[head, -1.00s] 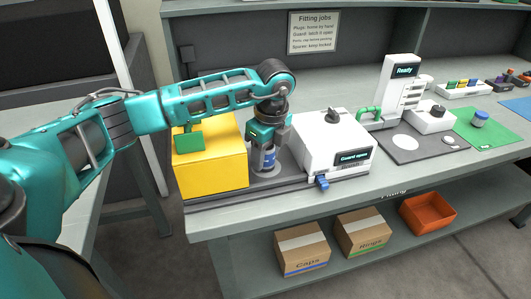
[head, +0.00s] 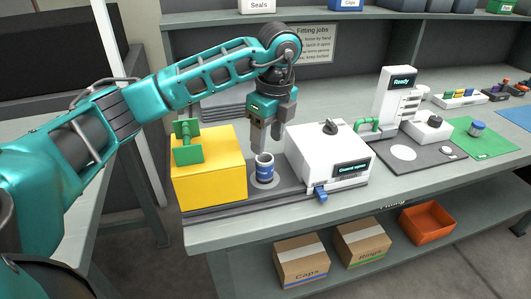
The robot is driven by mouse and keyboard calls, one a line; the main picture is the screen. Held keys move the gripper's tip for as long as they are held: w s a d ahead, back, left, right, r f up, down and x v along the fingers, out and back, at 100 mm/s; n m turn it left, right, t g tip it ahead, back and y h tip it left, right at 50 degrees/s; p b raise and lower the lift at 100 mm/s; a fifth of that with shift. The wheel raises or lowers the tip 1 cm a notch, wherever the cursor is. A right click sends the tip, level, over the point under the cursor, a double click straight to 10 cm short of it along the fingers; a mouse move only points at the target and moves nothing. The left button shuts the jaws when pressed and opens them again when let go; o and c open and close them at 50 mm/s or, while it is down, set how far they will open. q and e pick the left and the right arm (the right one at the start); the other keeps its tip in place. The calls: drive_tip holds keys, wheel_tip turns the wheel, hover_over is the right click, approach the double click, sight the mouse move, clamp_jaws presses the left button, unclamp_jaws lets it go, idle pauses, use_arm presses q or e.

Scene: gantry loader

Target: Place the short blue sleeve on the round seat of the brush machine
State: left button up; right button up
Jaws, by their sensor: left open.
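A short blue sleeve (head: 265,171), pale at its rim and open at the top, stands upright on the round seat (head: 263,184), a grey disc of the brush machine. The seat lies between the machine's yellow block (head: 208,178) and its white housing (head: 325,157), whose display reads "Guard open". My left gripper (head: 267,148) points down just above the sleeve. Its fingers are apart and hold nothing. My right gripper is not in view.
A green handle (head: 187,141) stands on the yellow block, near my left arm. A blue knob (head: 320,193) is at the housing's front. Further right are a white device reading "Ready" (head: 397,95) and a green mat (head: 482,139) with another blue-and-grey piece (head: 476,129).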

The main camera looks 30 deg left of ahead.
use_arm(q)
drive_tip(key=shift+d+r, duration=0.2)
drive_tip(key=shift+r, duration=1.35)
